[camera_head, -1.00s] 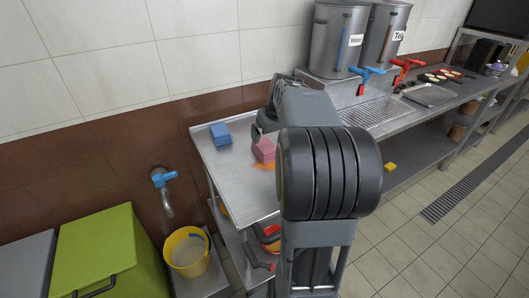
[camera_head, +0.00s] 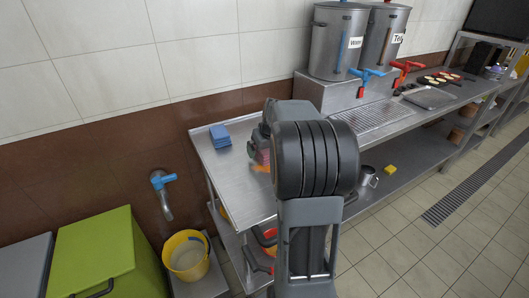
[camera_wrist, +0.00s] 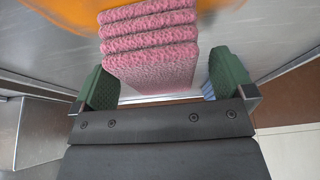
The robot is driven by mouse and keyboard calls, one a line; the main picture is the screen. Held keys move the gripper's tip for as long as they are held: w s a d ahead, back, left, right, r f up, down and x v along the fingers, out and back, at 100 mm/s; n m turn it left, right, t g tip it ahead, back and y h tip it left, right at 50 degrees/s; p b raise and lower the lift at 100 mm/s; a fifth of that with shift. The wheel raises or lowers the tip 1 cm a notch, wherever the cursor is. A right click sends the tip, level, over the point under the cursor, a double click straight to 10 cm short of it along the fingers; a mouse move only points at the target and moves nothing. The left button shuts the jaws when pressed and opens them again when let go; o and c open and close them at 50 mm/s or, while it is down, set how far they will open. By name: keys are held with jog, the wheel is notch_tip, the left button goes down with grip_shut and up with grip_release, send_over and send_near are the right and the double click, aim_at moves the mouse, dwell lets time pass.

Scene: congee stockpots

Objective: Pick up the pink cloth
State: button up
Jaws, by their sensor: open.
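The pink cloth (camera_wrist: 150,68) is folded in several layers and lies on the steel table (camera_head: 226,178). In the wrist view it sits between and just ahead of the two green finger pads of my gripper (camera_wrist: 164,84), with space at the right finger and little at the left. My gripper is open. In the head view the pink cloth (camera_head: 263,157) is mostly hidden behind my arm, and the fingertips are hard to make out.
An orange patch (camera_wrist: 60,14) lies beside the pink cloth. A blue folded cloth (camera_head: 220,136) lies to the left on the table. Stockpots (camera_head: 337,40) with blue and red taps stand at the back right. A yellow bucket (camera_head: 186,254) stands lower left.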

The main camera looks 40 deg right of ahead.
jog(key=shift+f, duration=0.25)
dwell(0.5)
jog(key=shift+c, duration=0.5)
jog(key=c, duration=1)
jog(key=shift+r, duration=0.5)
notch_tip(320, 180, up, 2)
jog(key=shift+r, duration=0.2)
jog(key=shift+s+a+r+p, duration=0.1)
jog(key=shift+s+a+r, duration=0.25)
jog(key=shift+s+r, duration=1.65)
jog(key=shift+s+a+r+p, duration=0.15)
jog(key=shift+s+a+r, duration=0.15)
jog(key=shift+s+r, duration=1.75)
jog(key=shift+s+a+r+p, duration=0.1)
jog(key=shift+s+a+r, duration=0.25)
jog(key=shift+s+r, duration=1.65)
